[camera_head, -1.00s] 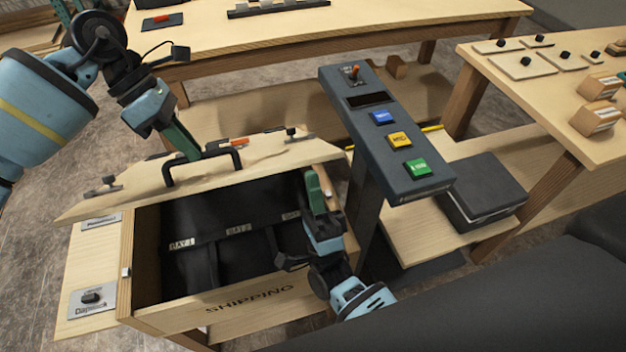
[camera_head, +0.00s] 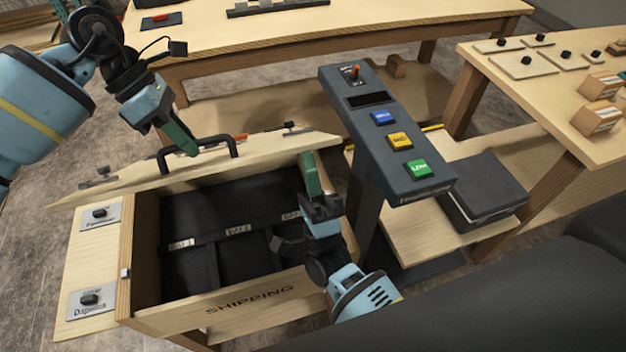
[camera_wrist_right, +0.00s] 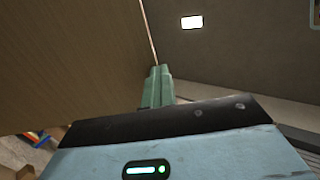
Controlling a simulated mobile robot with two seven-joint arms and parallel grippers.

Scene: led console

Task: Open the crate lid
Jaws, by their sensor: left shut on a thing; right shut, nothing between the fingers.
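The wooden crate (camera_head: 222,312), marked SHIPPING on its front, stands open at the top, with dark compartments and DAY labels inside. Its lid (camera_head: 135,182) is raised and tilted back along the far side. My left gripper (camera_head: 192,150) is shut on the lid's black handle (camera_head: 234,147). My right gripper (camera_head: 318,178) is shut and empty at the crate's right end, close to the lid's lower right part. In the right wrist view its green fingers (camera_wrist_right: 157,86) are together beside a wooden panel; I cannot tell whether they touch it.
A grey console (camera_head: 430,182) with blue, yellow and green buttons stands just right of the crate. A dark box (camera_head: 484,190) sits on a low shelf beyond it. Wooden tables (camera_head: 330,35) stand behind and to the right. Two labelled plates (camera_head: 90,299) are on the crate's left side.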

